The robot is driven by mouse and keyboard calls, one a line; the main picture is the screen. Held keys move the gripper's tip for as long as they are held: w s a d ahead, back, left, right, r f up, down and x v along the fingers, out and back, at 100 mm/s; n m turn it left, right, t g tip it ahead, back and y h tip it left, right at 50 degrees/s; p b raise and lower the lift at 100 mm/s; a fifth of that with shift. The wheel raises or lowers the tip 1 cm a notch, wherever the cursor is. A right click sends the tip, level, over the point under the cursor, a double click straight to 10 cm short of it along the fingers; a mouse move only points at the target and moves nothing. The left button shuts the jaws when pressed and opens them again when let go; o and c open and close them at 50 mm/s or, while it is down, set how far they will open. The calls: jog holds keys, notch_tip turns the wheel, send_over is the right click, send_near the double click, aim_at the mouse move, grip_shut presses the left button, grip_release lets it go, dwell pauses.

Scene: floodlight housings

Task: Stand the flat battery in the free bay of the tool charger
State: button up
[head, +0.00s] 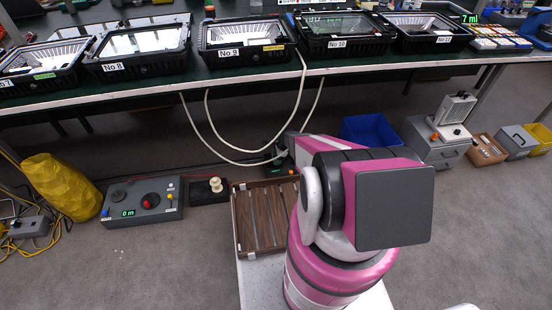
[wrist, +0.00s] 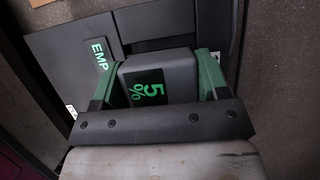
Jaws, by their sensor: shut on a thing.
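My gripper (wrist: 160,82) shows in the wrist view with its two green fingers, one on each side of a dark grey battery. It is shut on this flat battery (wrist: 170,62), whose green display reads 5%. Beyond the battery lies a dark flat-topped unit, seemingly the tool charger (wrist: 72,45), with a green label beginning "EMP" beside the battery. The battery hides part of this unit, so I cannot tell whether its lower end is in a bay or above one. In the head view my arm hides the gripper and most of what is there.
A wooden slatted tray (head: 262,222) lies left of my arm. A blue bin (head: 368,130) and a grey box (head: 436,145) stand behind it. A control box (head: 142,203) is at the left. The bench (head: 370,62) carries floodlight housings. White cables (head: 207,130) hang from it.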

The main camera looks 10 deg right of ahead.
jog(key=shift+f, duration=0.5)
jog(key=o, duration=1.2)
jog(key=shift+r, duration=3.5)
